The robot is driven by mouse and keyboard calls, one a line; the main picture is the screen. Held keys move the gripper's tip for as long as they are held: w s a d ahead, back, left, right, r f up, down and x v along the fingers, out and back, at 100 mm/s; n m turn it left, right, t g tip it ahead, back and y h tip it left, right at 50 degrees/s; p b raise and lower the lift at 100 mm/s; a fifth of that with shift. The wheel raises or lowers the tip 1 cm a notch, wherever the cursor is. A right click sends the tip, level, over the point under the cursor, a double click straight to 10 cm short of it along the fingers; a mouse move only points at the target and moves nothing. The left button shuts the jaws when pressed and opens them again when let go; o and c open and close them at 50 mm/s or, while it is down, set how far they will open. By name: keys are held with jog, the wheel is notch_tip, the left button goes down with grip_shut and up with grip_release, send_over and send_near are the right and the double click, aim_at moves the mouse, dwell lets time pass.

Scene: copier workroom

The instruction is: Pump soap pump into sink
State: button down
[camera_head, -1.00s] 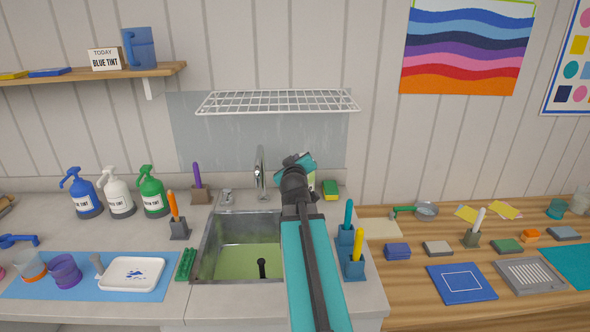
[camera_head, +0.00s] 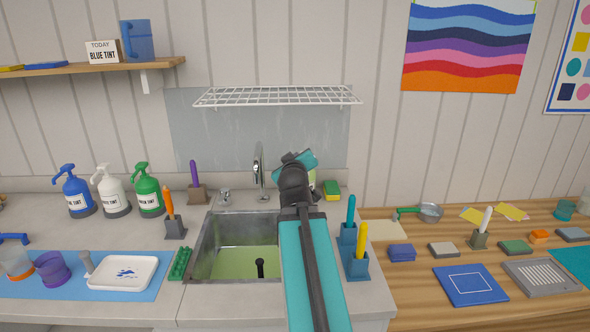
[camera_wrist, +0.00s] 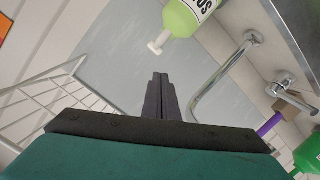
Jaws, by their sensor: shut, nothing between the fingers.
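A light green soap pump (camera_wrist: 188,16) with a white nozzle shows at the top of the wrist view, its label partly cut off. In the head view only a pale green sliver of it (camera_head: 311,178) shows beside my arm, behind the sink's right side. My gripper (camera_wrist: 158,80) is shut and empty, its fingertips below the nozzle in the wrist picture and apart from it. In the head view the fingers are hidden behind my arm. The sink (camera_head: 204,245) is a metal basin with a green-tinted bottom, partly covered by my arm. A faucet (camera_head: 258,168) stands behind it.
Blue (camera_head: 75,193), white (camera_head: 112,192) and green (camera_head: 148,192) tint pumps stand left of the sink. A wire rack (camera_head: 277,96) hangs above. A yellow-green sponge (camera_head: 331,190) and marker holders (camera_head: 354,262) stand to the right. A purple marker (camera_head: 194,174) stands back left.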

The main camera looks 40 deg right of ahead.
jog(key=shift+b+v, duration=0.95)
jog(key=shift+b, duration=2)
jog(key=shift+b+v, duration=1.3)
jog(key=shift+b, duration=0.2)
jog(key=shift+w+a+r, duration=0.1)
jog(key=shift+r, duration=0.05)
